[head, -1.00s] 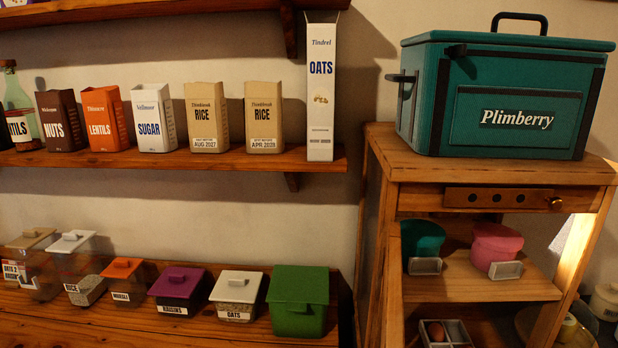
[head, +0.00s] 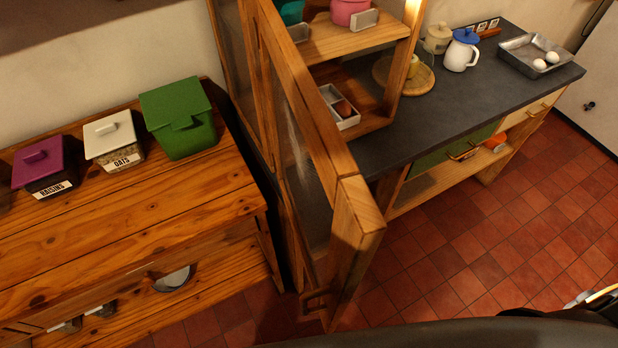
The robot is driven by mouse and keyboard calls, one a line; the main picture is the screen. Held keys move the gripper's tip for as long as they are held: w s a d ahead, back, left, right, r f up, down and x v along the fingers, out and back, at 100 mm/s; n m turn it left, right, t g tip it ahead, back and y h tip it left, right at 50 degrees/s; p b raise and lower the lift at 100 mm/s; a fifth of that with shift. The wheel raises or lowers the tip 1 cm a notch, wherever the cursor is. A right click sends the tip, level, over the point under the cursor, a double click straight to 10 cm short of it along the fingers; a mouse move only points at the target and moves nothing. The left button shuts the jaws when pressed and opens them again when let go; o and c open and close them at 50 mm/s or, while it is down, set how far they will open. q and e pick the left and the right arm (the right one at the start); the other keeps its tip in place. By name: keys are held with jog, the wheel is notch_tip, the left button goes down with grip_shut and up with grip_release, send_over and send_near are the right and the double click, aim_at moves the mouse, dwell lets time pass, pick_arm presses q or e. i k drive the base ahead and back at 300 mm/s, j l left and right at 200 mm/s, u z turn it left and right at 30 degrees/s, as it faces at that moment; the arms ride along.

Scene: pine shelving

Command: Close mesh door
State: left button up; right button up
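The mesh door (head: 358,215) stands wide open in the middle of the head view, swung out toward me and seen nearly edge-on. It has a thick pine frame around a see-through mesh panel (head: 300,190). A small handle or latch (head: 316,300) shows low on the door. The pine cabinet (head: 385,45) it belongs to is behind it, with its shelves exposed. Neither of my grippers is in view.
Left is a pine bench (head: 120,210) with a green bin (head: 180,118) and lidded containers, close to the door. Right is a dark counter (head: 440,110) with a white jug (head: 460,55) and an egg tray (head: 535,55). Open red tiled floor (head: 480,250) lies in front.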

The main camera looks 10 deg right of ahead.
aim_at(358, 227)
jog(key=j+z, duration=0.25)
jog(key=z, duration=0.15)
jog(key=k+j+z, duration=0.1)
jog(key=k+j, duration=0.25)
jog(key=k+j+z, duration=0.1)
jog(key=k+j, duration=0.25)
jog(key=k, duration=0.2)
jog(key=k+j+z, duration=0.1)
jog(key=k+j, duration=0.15)
jog(key=k, duration=0.2)
jog(key=i+l, duration=0.3)
jog(key=i, duration=0.2)
jog(key=u, duration=0.05)
